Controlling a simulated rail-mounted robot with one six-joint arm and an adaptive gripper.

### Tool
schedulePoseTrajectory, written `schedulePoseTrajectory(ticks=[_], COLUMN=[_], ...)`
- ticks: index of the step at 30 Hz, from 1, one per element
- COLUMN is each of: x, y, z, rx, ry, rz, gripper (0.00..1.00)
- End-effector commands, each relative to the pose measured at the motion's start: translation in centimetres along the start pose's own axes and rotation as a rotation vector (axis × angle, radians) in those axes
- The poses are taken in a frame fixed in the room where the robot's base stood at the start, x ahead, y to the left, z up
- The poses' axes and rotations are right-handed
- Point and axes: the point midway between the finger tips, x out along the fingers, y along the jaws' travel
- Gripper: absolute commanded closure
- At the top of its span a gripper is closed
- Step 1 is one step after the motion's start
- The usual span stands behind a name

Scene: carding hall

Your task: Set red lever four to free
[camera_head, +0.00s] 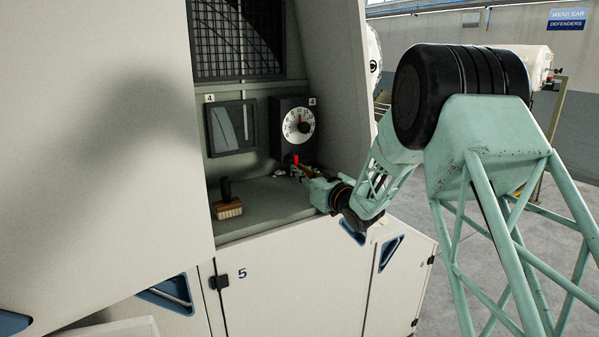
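A small red lever (296,159) stands just below the black dial box (288,112), which has a white numbered dial and a label "4". My gripper (298,172) is at the lever, with its fingertips close to the lever's base. The gripper is small in this view, and I cannot tell whether its fingers touch the lever or are closed around it. The lower part of the lever is hidden by the gripper. I cannot read any marking for the lever's positions.
A brush (229,204) with a dark handle stands on the recess shelf (262,206), left of my gripper. A dark screen (233,128), also labelled "4", is on the back wall. The recess has a side wall (336,90) on the right. The shelf between brush and gripper is mostly clear.

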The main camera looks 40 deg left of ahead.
Motion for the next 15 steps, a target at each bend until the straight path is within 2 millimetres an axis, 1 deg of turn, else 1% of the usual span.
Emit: schedulePoseTrajectory(ticks=[1, 4, 15], x=[0.0, 0.0, -0.1], y=[-0.05, -0.04, 0.0], z=[0.08, 0.06, 0.01], rx=[0.0, 0.0, -0.001], ry=[-0.001, -0.001, 0.0], rz=[-0.001, -0.001, 0.0], gripper=[0.86, 0.77, 0.77])
